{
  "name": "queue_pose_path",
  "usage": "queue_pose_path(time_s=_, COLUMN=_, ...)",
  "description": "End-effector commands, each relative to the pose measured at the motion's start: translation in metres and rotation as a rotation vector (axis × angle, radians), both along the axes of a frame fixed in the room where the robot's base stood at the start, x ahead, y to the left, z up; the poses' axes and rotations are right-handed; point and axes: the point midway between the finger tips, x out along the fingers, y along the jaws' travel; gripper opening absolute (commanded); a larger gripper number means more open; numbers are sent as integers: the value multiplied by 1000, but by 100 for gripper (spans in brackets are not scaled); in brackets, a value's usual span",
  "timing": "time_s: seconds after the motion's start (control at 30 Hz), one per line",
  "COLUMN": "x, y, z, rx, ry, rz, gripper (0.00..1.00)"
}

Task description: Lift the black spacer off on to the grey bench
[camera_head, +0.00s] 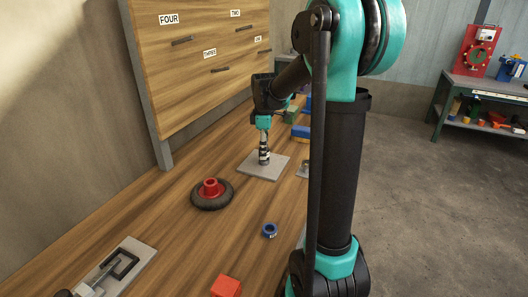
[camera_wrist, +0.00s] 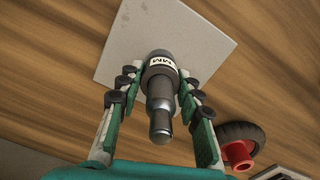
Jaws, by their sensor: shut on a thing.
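A grey metal post (camera_wrist: 160,110) stands on a square grey plate (camera_wrist: 205,45), which lies on the wooden bench. The black spacer (camera_wrist: 158,67), with a white lettered band, sits around the post low down, near the plate. In the head view the post and rings show as a black-and-white banded column (camera_head: 263,152) on the plate (camera_head: 280,164). My gripper (camera_wrist: 160,76) is above the plate, its two fingers shut on the spacer from both sides; it also shows in the head view (camera_head: 264,128). A bench with a grey top (camera_head: 462,83) and green legs stands far right.
A black tyre (camera_head: 199,202) with a red hub (camera_head: 211,187), a blue ring (camera_head: 269,230), a red block (camera_head: 226,286) and a clamp on a plate (camera_head: 140,252) lie nearer. A labelled wooden board (camera_head: 195,70) stands behind. The far bench holds a red panel (camera_head: 476,50).

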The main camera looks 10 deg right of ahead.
Motion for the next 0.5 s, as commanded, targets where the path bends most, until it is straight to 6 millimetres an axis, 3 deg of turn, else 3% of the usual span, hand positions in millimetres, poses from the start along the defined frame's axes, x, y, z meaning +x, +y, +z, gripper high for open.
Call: queue_pose_path(time_s=0.5, x=-1, y=0, z=24, rx=0, ry=0, rz=0, gripper=0)
